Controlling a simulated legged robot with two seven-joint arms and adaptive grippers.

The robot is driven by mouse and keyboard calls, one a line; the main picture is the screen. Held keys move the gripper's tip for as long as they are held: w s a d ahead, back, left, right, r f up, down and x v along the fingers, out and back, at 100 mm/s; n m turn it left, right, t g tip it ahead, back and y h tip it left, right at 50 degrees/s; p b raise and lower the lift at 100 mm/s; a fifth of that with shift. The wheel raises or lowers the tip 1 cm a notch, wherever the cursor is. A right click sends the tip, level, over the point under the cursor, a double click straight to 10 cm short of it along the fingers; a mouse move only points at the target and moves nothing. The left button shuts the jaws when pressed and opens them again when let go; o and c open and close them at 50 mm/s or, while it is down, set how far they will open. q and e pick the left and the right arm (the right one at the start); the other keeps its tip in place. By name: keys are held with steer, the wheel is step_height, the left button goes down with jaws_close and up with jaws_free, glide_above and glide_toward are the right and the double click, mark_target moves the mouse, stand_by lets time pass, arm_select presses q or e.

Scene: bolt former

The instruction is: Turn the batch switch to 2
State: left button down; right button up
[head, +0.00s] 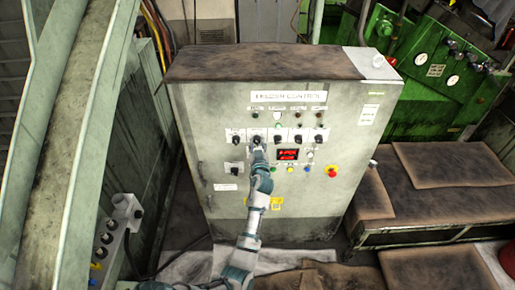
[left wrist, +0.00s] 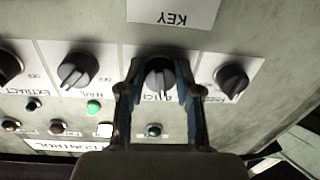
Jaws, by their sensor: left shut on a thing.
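The grey control cabinet (head: 210,105) stands ahead with a row of black rotary switches on white plates. My left gripper (head: 258,147) reaches up to the second switch from the left in the head view. In the left wrist view, which shows the panel upside down, the fingers of my left gripper (left wrist: 161,92) are shut on the sides of that black switch knob (left wrist: 160,73). Its label is partly covered by the fingers, and the number it points to cannot be read. My right gripper is not in view.
Neighbouring knobs sit close on both sides, one to the left (left wrist: 77,69) and one to the right (left wrist: 231,79) in the wrist view. A red display (head: 288,155) and a red emergency button (head: 331,171) are lower on the cabinet. A brown-topped bench (head: 435,175) stands at right.

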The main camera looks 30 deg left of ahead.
arm_select(q)
steer(key=n+b, duration=0.2)
steer(key=n, duration=0.1)
steer(key=shift+r, duration=0.35)
steer(key=shift+r+n+b, duration=0.15)
steer(key=shift+n+b, duration=0.5)
steer(key=shift+n, duration=0.95)
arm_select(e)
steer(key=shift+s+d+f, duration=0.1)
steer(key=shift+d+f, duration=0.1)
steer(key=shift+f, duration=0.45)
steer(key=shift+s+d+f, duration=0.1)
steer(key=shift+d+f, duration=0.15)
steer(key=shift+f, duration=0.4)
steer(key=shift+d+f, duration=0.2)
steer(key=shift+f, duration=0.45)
arm_select(q)
steer(key=c, duration=0.8)
jaws_free()
steer(key=shift+s, duration=0.2)
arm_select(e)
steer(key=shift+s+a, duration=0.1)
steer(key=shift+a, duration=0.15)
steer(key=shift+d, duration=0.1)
